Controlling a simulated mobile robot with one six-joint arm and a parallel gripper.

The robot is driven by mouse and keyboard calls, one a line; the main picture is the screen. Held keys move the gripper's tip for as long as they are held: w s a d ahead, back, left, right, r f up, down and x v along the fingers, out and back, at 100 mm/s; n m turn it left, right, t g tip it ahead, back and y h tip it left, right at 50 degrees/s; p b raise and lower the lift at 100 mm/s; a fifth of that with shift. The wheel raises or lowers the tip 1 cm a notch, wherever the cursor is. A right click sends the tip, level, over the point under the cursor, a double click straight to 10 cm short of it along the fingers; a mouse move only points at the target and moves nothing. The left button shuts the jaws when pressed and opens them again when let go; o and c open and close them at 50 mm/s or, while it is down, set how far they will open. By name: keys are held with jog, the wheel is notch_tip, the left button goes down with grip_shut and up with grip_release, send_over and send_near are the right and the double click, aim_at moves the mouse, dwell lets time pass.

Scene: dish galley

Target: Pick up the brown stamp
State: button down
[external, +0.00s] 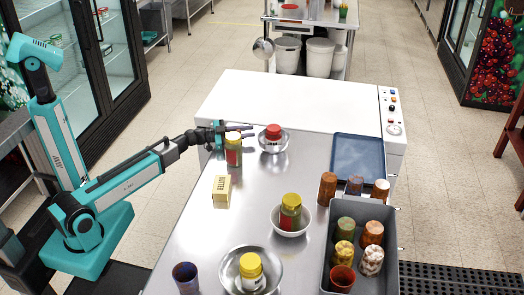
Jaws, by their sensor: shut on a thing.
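I cannot make out a thing that is clearly a stamp. My gripper (238,131) is at the far left of the steel table, at the lid of a jar (233,156) with a yellow lid and a red and green label. It appears shut on this jar, which is upright; whether the jar is clear of the table I cannot tell. Brown cylinders stand at the right, one at the back left of the grey crate (390,252) and a patterned brown one (373,233) inside it.
A bowl with a red-lidded jar (273,132) is right of my gripper. Another bowl holds a yellow-lidded jar (290,210), and a steel bowl (230,264) holds one in front. A blue tray (357,158) lies behind the crate.

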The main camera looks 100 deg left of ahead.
notch_tip(320, 180, up, 10)
dwell(0.7)
jog(key=shift+f, duration=0.1)
